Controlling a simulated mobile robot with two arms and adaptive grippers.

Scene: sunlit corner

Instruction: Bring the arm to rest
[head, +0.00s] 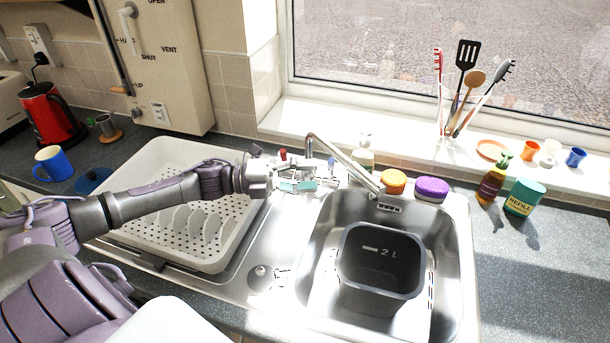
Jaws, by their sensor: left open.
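My left arm comes in from the left and reaches over the white dish rack. My left gripper (304,180) is open above the back edge of the sink unit, just left of the tap. Pale blue-green shows at its fingers; I cannot tell whether that is part of the gripper or something behind it. My right gripper is not in view.
The sink (455,258) holds a dark 2 L tub (382,258). The tap (345,160) rises close beside my left gripper. An orange tub (393,181), a purple-lidded tub (432,189) and bottles stand behind the sink. The dish rack (160,160) lies under my arm.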

